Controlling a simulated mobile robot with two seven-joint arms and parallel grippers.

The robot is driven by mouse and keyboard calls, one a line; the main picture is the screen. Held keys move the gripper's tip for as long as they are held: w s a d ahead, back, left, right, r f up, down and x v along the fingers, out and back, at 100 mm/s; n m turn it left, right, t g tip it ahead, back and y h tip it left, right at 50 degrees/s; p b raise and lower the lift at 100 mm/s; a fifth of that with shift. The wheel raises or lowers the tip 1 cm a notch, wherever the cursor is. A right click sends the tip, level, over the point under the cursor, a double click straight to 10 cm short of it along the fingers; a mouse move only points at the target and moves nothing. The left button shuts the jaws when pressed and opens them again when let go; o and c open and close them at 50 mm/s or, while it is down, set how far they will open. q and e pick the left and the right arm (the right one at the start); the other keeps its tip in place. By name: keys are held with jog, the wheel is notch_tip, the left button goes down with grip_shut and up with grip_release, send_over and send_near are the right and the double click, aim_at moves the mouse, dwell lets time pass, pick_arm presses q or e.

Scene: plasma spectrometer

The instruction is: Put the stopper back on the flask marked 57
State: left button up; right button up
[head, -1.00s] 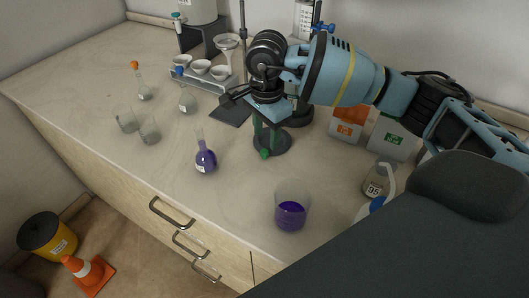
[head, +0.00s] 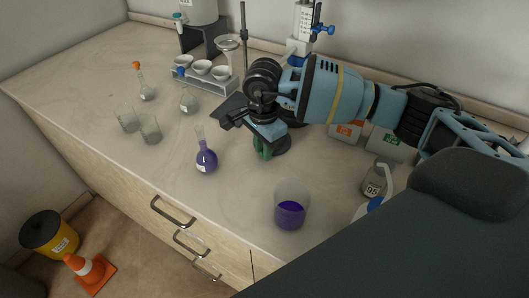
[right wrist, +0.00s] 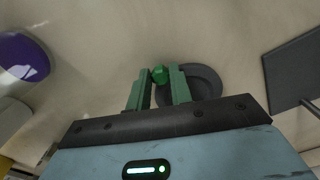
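A round flask with purple liquid (head: 206,161) stands upright on the bench with its neck open. It bears a white label too small to read. My right gripper (head: 263,148) is low over the bench, to the right of this flask. In the right wrist view a green stopper (right wrist: 159,74) sits between the fingertips (right wrist: 160,80), beside a dark round base (right wrist: 203,82). I cannot tell whether the fingers touch the stopper. In the head view the fingers hide it. My left gripper is not in view.
A beaker with purple liquid (head: 290,208) stands nearer the front edge. Stoppered flasks, one orange (head: 146,88) and one blue (head: 187,100), and two empty beakers (head: 149,128) stand left. A bottle marked 95 (head: 374,182) is right. The bench between flask and gripper is clear.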

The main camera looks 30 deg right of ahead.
grip_shut()
notch_tip(320, 180, up, 18)
dwell(0.7)
